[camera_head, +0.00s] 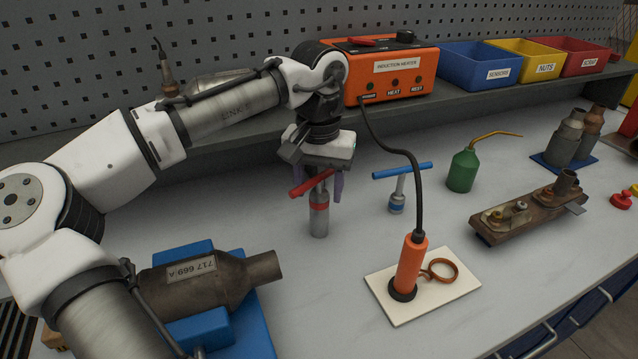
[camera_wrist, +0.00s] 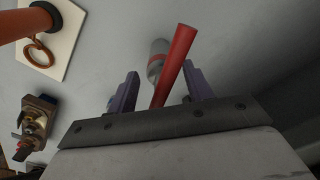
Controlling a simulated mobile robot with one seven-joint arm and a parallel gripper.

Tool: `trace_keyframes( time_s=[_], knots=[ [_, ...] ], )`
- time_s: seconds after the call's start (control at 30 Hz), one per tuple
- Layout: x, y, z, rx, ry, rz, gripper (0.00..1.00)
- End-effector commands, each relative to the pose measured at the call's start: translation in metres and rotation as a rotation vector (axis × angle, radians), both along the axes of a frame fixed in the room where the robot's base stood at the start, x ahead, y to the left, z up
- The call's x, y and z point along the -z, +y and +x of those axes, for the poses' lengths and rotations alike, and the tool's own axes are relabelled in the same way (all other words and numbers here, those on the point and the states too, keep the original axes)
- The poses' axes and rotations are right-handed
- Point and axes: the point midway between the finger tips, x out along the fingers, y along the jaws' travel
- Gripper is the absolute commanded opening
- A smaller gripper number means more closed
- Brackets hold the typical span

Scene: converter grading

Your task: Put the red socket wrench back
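The red socket wrench has a red T-handle (camera_head: 312,181) and a grey socket with a red band (camera_head: 319,222). It appears to stand upright on the bench, below my gripper (camera_head: 323,180). In the wrist view the red handle (camera_wrist: 178,62) runs between the two purple fingers of my gripper (camera_wrist: 161,82), with a gap on each side. The fingers are open and straddle the handle without visible contact. Part of the wrench's shaft is hidden behind the handle and fingers. A similar blue socket wrench (camera_head: 397,190) stands to the right.
A converter (camera_head: 205,283) rests in a blue cradle (camera_head: 240,335) at front left. A green oil can (camera_head: 463,170) stands further right.

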Motion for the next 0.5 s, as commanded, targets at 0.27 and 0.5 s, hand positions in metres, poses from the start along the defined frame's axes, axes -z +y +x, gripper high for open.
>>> trace_keyframes(
  time_s=[0.27, 0.5],
  knots=[
    [-0.004, 0.000, 0.000, 0.000, -0.001, 0.001, 0.51],
    [-0.044, -0.001, 0.001, 0.000, -0.002, -0.003, 0.51]
  ],
)
